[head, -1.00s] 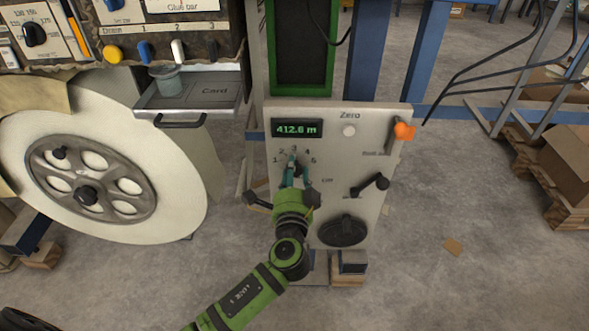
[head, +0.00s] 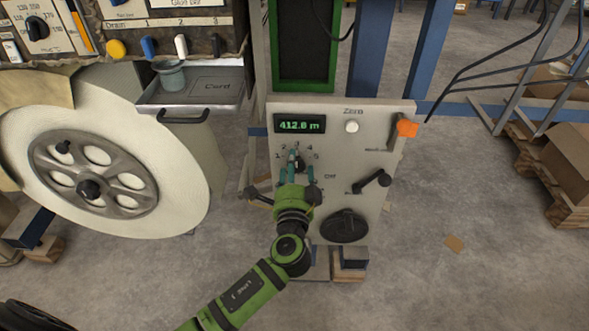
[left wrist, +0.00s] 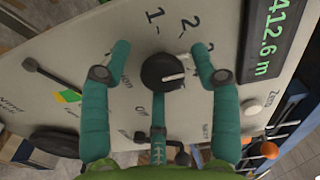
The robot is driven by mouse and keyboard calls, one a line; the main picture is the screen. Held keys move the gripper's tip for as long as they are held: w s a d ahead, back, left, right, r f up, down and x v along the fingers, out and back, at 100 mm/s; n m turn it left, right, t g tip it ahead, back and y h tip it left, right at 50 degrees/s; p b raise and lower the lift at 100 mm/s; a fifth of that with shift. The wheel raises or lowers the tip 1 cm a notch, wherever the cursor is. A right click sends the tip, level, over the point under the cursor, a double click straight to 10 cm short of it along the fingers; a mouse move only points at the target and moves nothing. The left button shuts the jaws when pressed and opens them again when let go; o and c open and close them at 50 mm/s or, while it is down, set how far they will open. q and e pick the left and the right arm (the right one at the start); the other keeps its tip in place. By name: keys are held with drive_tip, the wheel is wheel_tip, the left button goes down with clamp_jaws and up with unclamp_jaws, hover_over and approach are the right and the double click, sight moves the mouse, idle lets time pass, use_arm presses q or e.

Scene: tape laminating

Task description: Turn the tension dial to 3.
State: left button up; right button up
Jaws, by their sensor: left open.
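The tension dial is a black round knob (left wrist: 163,72) with a pale pointer mark, on a pale control panel (head: 365,225). In the head view the dial (head: 296,163) is partly hidden by my fingers. In the left wrist view its mark points right, toward the side of the 3; the exact number is hard to tell. The printed 1 and 2 show clearly; the 3 is partly covered by a finger. My left gripper (left wrist: 160,62) is open, its teal fingers on either side of the dial with gaps to it. It also shows in the head view (head: 296,170). My right gripper is out of view.
The panel has a green display (head: 299,124) reading 412.6 m, a white Zero button (head: 352,127), an orange-knobbed lever (head: 406,128) and a black crank (head: 373,183). A large white roll (head: 150,200) stands left.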

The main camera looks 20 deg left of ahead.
use_arm(q)
drive_tip(key=v, duration=1.2)
drive_tip(key=shift+a, duration=0.1)
drive_tip(key=s+a+f+n+g+h, duration=0.1)
drive_tip(key=s+a+f+n+g, duration=0.2)
drive_tip(key=f, duration=0.5)
drive_tip(key=s+a+f+n+g+h, duration=0.1)
drive_tip(key=s+a+f+n+g, duration=0.15)
drive_tip(key=s+f+g, duration=0.45)
drive_tip(key=s+a+f+n+g+h, duration=0.1)
drive_tip(key=s+f+n+g, duration=0.25)
drive_tip(key=f, duration=0.55)
drive_tip(key=s+a+f+g+h+p, duration=0.1)
drive_tip(key=s+p, duration=1)
drive_tip(key=p, duration=0.1)
drive_tip(key=s+a+f+n+g+h+p, duration=0.1)
drive_tip(key=s+g+p, duration=0.1)
drive_tip(key=s+p, duration=1)
drive_tip(key=shift+p, duration=0.6)
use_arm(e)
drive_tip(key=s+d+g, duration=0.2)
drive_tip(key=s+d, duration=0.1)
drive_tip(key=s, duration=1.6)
